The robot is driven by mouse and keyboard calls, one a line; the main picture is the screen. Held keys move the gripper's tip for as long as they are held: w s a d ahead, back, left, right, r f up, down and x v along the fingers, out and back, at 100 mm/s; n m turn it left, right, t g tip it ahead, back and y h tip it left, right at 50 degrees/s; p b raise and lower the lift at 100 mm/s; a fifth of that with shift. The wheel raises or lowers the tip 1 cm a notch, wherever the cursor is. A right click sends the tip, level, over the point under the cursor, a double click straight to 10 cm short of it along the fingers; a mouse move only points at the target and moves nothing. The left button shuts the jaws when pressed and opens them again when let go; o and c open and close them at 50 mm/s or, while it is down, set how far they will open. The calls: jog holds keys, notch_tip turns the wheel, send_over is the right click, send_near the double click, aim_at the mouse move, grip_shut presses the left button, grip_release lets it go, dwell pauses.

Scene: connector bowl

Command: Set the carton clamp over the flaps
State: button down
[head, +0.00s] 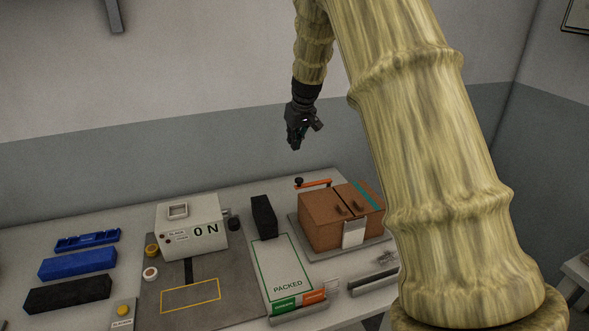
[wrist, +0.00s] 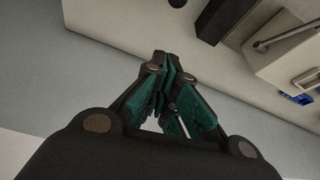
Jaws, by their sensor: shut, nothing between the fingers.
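A brown carton (head: 335,222) stands on a grey tray at the right of the table, its top flaps (head: 345,203) lying roughly flat with a teal strip near the right edge. An orange bar with a black knob (head: 313,184), which looks like the carton clamp, is at the carton's back left edge, not across the flaps. My gripper (head: 294,146) hangs in the air above and behind the carton, well clear of it. In the wrist view my gripper (wrist: 165,62) has its teal-padded fingers together, with nothing between them. The carton is not recognisable there.
Blue and black bins (head: 78,262) lie at far left. A white-and-orange holder (head: 300,302) is at the front. My arm hides the table's right end.

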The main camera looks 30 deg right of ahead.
notch_tip(320, 180, down, 10)
jog(key=p, duration=0.6)
jog(key=shift+s+f, duration=0.15)
jog(key=shift+f, duration=0.05)
dwell(0.4)
jog(key=shift+s+a+b, duration=0.15)
jog(key=shift+a+b, duration=0.1)
jog(key=shift+b, duration=0.05)
